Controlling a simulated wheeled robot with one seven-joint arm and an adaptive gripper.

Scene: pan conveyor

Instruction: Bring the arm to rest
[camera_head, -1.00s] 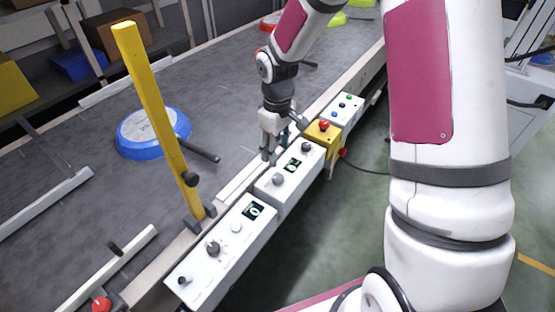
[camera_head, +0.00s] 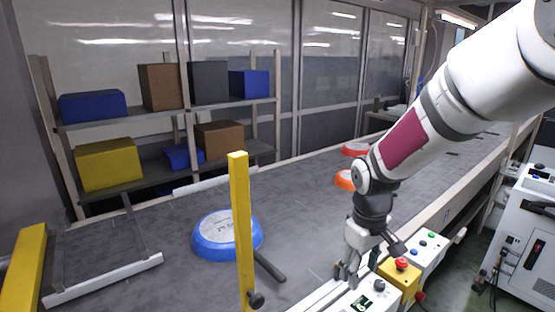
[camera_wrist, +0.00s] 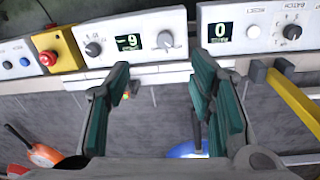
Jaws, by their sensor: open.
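My gripper (camera_head: 346,272) hangs from my arm over the near edge of the conveyor, beside the control boxes, in the head view. In the wrist view my gripper (camera_wrist: 160,100) has its two green-padded fingers spread apart with nothing between them. A white control box (camera_wrist: 137,42) with a small display and two knobs lies just beyond the fingertips. The same control box (camera_head: 368,297) is cut off at the bottom of the head view.
A yellow post (camera_head: 241,225) stands at the conveyor's near edge. A blue pan (camera_head: 212,249) with a dark handle lies on the conveyor (camera_head: 150,285). A yellow box with a red button (camera_head: 402,284) is right of my gripper. Shelves with boxes (camera_head: 160,112) stand behind.

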